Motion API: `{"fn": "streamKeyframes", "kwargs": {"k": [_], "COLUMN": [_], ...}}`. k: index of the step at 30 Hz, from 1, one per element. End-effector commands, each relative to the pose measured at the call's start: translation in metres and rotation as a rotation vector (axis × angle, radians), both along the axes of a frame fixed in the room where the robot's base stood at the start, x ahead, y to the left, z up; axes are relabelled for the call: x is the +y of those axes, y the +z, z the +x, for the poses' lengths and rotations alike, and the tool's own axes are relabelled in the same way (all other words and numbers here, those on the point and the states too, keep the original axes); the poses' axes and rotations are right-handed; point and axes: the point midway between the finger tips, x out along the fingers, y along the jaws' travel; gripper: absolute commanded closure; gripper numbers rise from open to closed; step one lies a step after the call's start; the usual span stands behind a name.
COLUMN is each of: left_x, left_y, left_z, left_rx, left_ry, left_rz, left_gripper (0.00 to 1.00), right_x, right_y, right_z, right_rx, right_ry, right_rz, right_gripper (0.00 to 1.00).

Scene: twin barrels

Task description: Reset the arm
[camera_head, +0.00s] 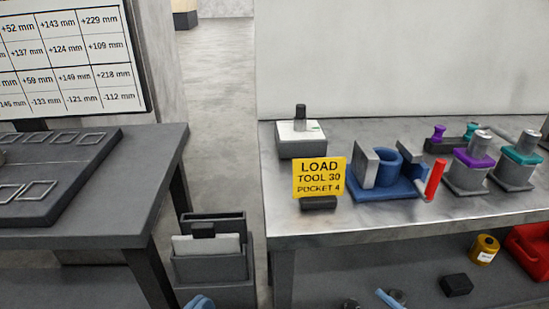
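Neither arm shows clearly. A small blue piece (200,303) is cut off by the bottom edge, in front of the dark bin; I cannot tell whether it is part of my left gripper. No fingertips can be made out, so its opening does not show. My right gripper is not recognisable in the view. On the metal bench (310,232) stand two tool holders, one with a purple collar (474,158) and one with a teal collar (522,155), each upright in a grey block.
A yellow sign (319,177) reads "LOAD TOOL 30 POCKET 4". Behind it is a white-topped box (300,139); beside it are a blue fixture (386,187) and red cylinder (435,179). A grey table (150,165) stands left. A dark bin (212,265) stands between. A lower shelf holds loose items.

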Motion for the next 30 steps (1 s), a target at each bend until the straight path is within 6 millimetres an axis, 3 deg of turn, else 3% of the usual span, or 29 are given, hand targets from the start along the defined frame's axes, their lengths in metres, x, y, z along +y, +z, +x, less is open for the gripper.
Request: {"fn": "streamKeyframes", "kwargs": {"k": [8,25,27,30], "left_x": [0.000,0.000,0.002,0.004], "left_y": [0.000,0.000,0.033,0.040], "left_z": [0.000,0.000,-0.002,0.001], "left_rx": [0.000,0.000,-0.060,-0.048], "left_ry": [0.000,0.000,0.019,0.034], "left_rz": [0.000,0.000,-0.032,-0.015], "left_gripper": [1.00,1.00,1.00,1.00], "right_x": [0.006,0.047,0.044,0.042], "right_y": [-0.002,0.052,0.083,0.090], "right_z": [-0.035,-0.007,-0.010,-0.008], "right_rx": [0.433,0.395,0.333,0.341], "right_ry": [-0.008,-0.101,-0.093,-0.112], "right_rz": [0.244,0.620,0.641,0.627], "right_gripper": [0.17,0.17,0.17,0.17]}}
